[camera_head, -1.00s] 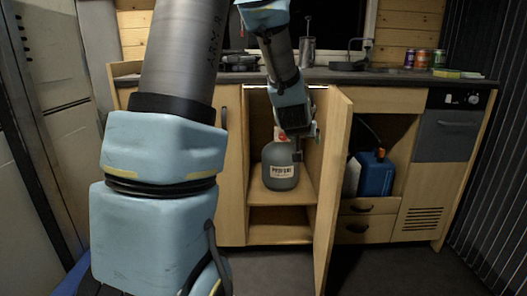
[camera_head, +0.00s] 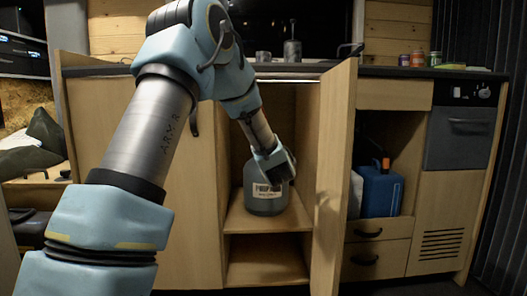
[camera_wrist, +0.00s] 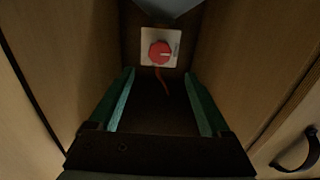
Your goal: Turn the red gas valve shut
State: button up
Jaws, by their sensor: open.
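The red gas valve (camera_wrist: 160,52) is a round red knob on a white square plate on the back wall of the open cupboard, at top centre of the wrist view. A red-orange hose hangs below it. In the head view the valve is hidden behind my arm. My gripper (camera_wrist: 160,95) is open and empty. Its two green-lined fingers reach into the cupboard, and the valve shows beyond and above the fingertips, apart from them. In the head view my gripper (camera_head: 275,165) is in front of the grey propane bottle (camera_head: 266,190) on the cupboard shelf.
The open cupboard door (camera_head: 335,180) stands out on the right of my arm. A blue canister (camera_head: 381,190) sits in the open bay beyond it. The counter (camera_head: 400,72) runs above, with several small cans on it.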

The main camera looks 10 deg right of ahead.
jog(key=w+d+b, duration=0.1)
jog(key=w+b, duration=0.1)
jog(key=w, duration=0.7)
jog(key=shift+d, duration=0.4)
jog(key=shift+w, duration=0.1)
grip_shut()
